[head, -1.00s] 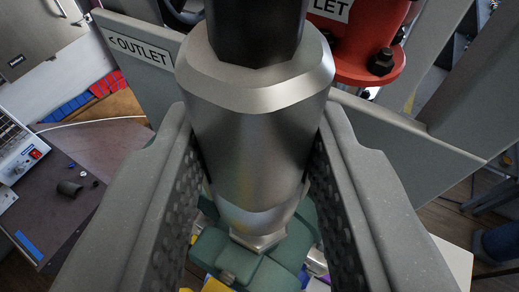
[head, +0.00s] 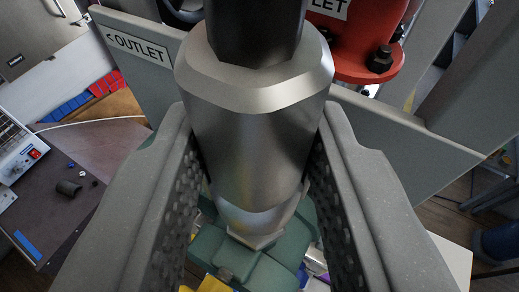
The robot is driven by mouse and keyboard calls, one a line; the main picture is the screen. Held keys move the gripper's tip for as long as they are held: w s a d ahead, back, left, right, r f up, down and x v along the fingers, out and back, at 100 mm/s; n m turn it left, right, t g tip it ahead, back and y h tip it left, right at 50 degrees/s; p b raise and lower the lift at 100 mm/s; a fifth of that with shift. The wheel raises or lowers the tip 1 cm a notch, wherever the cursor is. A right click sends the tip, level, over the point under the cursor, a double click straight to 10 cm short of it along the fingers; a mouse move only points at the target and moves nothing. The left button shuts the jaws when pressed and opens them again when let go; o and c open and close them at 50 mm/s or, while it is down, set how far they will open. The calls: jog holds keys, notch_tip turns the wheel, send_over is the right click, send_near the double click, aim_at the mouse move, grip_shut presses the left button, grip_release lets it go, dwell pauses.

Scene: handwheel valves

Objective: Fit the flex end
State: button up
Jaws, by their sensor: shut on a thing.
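The flex end (head: 257,140) is a silver metal fitting with a faceted collar and a black hose (head: 254,30) running up from it. My gripper (head: 255,185) is shut on it, with one dark studded finger pad on each side. The narrow lower tip of the flex end is over a green part (head: 230,262) below. I cannot tell whether the tip touches the green part or sits in it. The flex end hides most of what lies directly behind it.
A grey panel with an OUTLET label (head: 138,46) stands behind on the left. A red flanged pipe (head: 365,50) with dark bolts is at the upper right. A dark workbench (head: 60,215) with small loose parts lies at the left.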

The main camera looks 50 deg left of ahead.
jog(key=shift+f+b, duration=1.4)
jog(key=shift+f, duration=0.1)
jog(key=o, duration=1.1)
jog(key=shift+c, duration=0.2)
jog(key=v, duration=1.3)
jog(key=shift+s+d, duration=0.15)
jog(key=shift+d, duration=0.2)
jog(key=shift+r, duration=0.15)
jog(key=s+a+m+t+h+b, duration=0.2)
jog(key=s+a+m+h+b, duration=0.3)
jog(key=a, duration=0.5)
jog(key=s+f+m+t+h+b, duration=0.3)
jog(key=s+f+m+h+b, duration=0.1)
jog(key=s, duration=0.6)
notch_tip(320, 180, down, 3)
jog(key=shift+a+r+m+t+h+b, duration=0.15)
jog(key=shift+a+m+t+h+b, duration=0.2)
jog(key=shift+h+b, duration=0.6)
